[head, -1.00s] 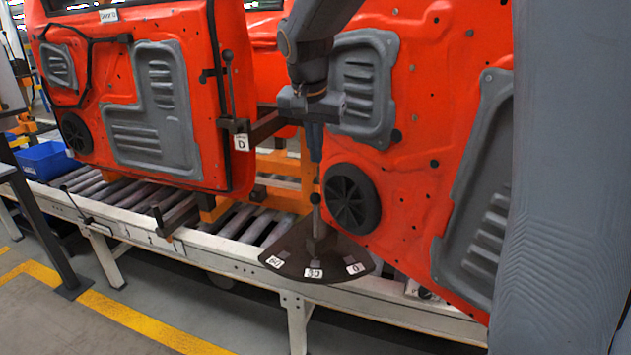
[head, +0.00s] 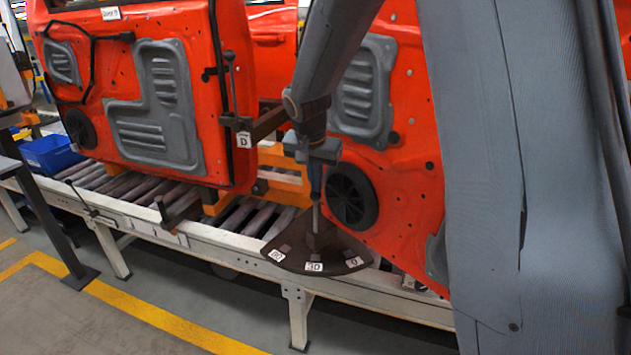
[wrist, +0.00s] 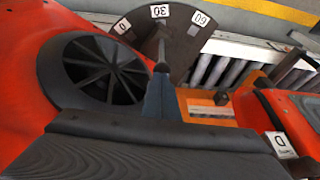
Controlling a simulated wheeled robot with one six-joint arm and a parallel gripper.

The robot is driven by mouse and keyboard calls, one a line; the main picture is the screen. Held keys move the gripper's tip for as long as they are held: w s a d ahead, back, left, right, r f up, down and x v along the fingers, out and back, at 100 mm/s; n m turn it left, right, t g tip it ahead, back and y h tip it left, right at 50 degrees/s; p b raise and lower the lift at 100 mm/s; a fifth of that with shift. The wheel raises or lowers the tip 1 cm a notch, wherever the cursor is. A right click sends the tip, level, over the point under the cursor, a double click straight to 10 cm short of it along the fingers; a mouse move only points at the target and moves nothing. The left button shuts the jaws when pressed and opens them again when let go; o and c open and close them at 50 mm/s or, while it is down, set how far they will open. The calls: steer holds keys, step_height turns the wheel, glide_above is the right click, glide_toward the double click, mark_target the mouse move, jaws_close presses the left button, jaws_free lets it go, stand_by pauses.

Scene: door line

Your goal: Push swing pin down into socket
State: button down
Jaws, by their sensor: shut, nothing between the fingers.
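The swing pin (head: 316,219) is a thin grey upright rod standing in a dark bracket on the fan-shaped plate (head: 346,250). The plate carries white labels 60, 30 and 0, and the pin lines up with the 30 label (head: 314,267). My gripper (head: 316,198) is shut, pointing down directly over the pin's top, and hides its dark knob in the head view. In the wrist view the pin (wrist: 161,48) stands in line with the tips of my gripper (wrist: 161,75), with the knob at or just touching them. The socket opening is hidden.
An orange-red door panel with a round black speaker grille (head: 352,196) stands close beside my gripper. Another door (head: 165,35) with a bracket marked D (head: 243,139) is to the left. The roller conveyor (head: 225,222) runs underneath; open floor lies in front.

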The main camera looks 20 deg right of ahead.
mark_target(317, 196)
step_height(317, 196, down, 5)
steer(key=b, duration=0.4)
steer(key=shift+w+r, duration=0.1)
steer(key=shift+s, duration=0.2)
steer(key=shift+r+p, duration=0.35)
steer(key=shift+p, duration=0.05)
steer(key=w+d+v, duration=0.1)
steer(key=v, duration=1.1)
steer(key=s+f+n+g+y, duration=0.1)
steer(key=s+f+n, duration=0.2)
steer(key=s+f, duration=0.4)
steer(key=s+f+n+g, duration=0.1)
steer(key=s+f+n, duration=0.3)
steer(key=s+f, duration=0.4)
steer(key=s, duration=0.6)
steer(key=shift+s+a+y+b, duration=0.2)
steer(key=shift+a+y+b, duration=0.05)
steer(key=shift+y+b, duration=0.15)
